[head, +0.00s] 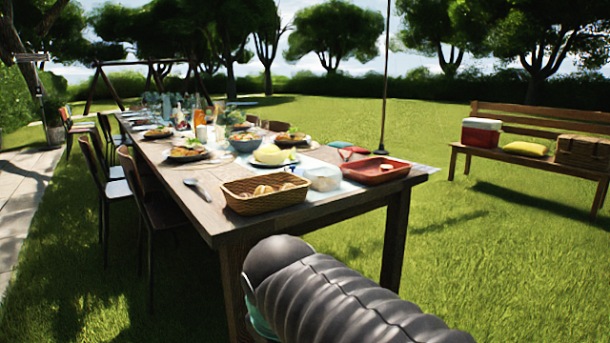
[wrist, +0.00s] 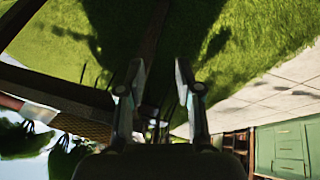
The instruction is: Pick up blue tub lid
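A clear, pale tub (head: 323,179) stands near the close end of the long wooden table in the head view. I cannot make out a separate blue lid on it. A small teal and red item (head: 341,146) lies behind it, too small to identify. My gripper (wrist: 160,75) shows in the wrist view with its two fingers apart and nothing between them. It points at grass, away from the tabletop. In the head view my dark ribbed arm is in front of the table's near end and the gripper's fingers are not visible.
A wicker basket of bread (head: 265,194) stands left of the tub and a red tray (head: 376,171) right of it. A pole (head: 385,80) rises by the table. Chairs (head: 150,210) line the left side; open lawn lies right.

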